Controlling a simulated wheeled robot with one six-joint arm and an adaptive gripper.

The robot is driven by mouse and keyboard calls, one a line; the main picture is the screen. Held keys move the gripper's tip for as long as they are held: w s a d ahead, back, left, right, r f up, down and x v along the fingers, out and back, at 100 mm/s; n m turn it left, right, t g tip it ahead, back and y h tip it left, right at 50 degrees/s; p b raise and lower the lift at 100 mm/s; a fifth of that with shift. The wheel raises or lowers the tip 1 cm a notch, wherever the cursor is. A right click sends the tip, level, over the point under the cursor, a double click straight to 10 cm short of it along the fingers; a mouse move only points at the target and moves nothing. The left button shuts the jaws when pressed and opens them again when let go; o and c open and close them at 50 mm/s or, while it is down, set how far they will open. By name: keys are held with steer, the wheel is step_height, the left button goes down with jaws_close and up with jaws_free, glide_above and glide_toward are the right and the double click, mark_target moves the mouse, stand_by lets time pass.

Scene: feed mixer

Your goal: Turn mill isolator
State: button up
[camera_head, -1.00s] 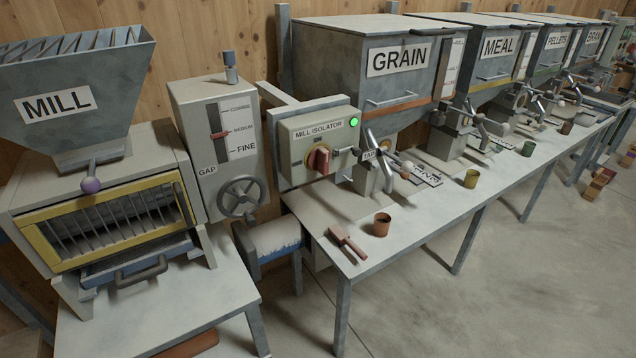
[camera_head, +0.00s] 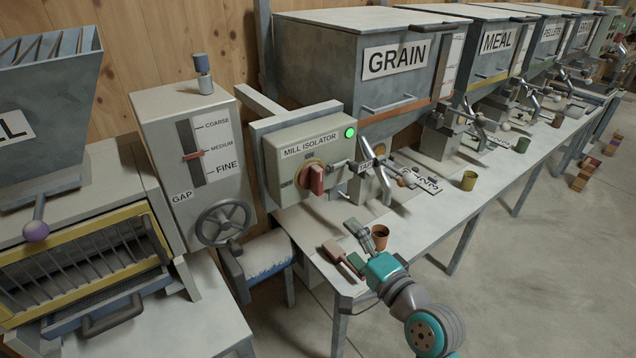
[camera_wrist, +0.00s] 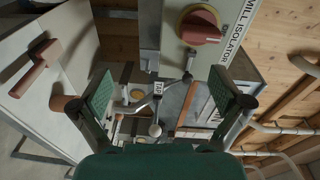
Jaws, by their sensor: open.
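The mill isolator (camera_head: 330,150) is a pale grey box with a green lamp lit at its upper right. Its red knob (camera_head: 317,180) sits on a yellow plate at the lower front. My gripper (camera_head: 352,247) is in front of and below the box, over the near end of the bench, open and apart from the knob. In the wrist view the two green-padded fingers (camera_wrist: 166,92) stand wide apart with nothing held between them. The red knob shows there too (camera_wrist: 200,28), beyond the fingertips near the top edge, with the box turned sideways.
A brown scoop (camera_head: 331,250) and a brown cup (camera_head: 380,232) are on the bench close to my gripper. A lever with a tag (camera_head: 366,167) is just right of the isolator. The gap handwheel (camera_head: 222,222) is to its left. Open floor lies at right.

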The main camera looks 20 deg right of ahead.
steer(key=y, duration=0.2)
glide_toward(321, 184)
steer(key=x, duration=1.1)
steer(key=shift+w, duration=0.15)
steer(key=c, duration=1.2)
steer(key=shift+o, duration=0.2)
